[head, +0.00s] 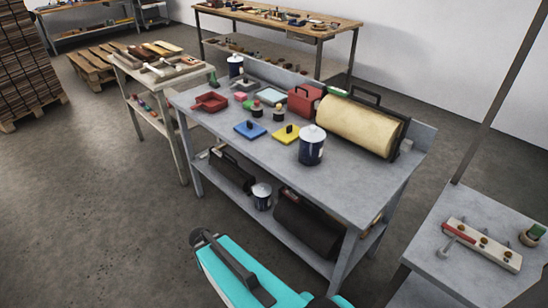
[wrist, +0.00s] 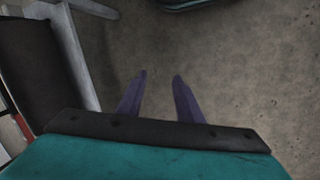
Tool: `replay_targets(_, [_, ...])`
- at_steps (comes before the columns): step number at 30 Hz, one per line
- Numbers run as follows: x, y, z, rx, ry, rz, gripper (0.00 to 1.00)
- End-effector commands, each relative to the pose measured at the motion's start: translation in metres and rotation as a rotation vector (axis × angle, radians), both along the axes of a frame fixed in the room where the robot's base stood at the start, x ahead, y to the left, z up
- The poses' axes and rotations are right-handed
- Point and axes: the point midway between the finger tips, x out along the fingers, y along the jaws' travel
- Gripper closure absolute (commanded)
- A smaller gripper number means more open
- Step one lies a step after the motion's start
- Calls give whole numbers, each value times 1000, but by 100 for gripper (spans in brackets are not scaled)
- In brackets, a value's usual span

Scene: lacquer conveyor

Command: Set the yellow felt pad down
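A yellow felt pad (head: 286,135) with a black knob on top lies flat on the grey workbench (head: 345,184). It is between a blue pad with a similar knob and a dark, white-lidded can. In the wrist view my gripper (wrist: 160,75) has its two purple fingers apart with only floor between them; it is open and empty. The yellow pad is not in the wrist view. In the head view my teal arm is at the bottom, in front of the bench, apart from the pad; the fingers cannot be made out there.
The blue pad (head: 250,129), the can (head: 312,147), a red dustpan (head: 210,102), a red box (head: 305,100) and a large cream roll (head: 356,127) crowd the bench. Its front strip is bare. A dark roll (head: 309,223) lies on the lower shelf. A side table (head: 470,254) stands at right.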

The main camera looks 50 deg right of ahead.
Motion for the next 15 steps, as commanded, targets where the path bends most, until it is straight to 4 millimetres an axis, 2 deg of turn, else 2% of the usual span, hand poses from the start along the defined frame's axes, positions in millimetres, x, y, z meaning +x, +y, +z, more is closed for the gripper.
replay_targets(1, [-15,14,-28,26,35,27,67])
replay_targets(6, [-61,53,-86,116,137,109,67])
replay_targets(12, [-119,93,-143,218,251,199,67])
replay_targets(15, [-143,108,-163,261,294,232,67])
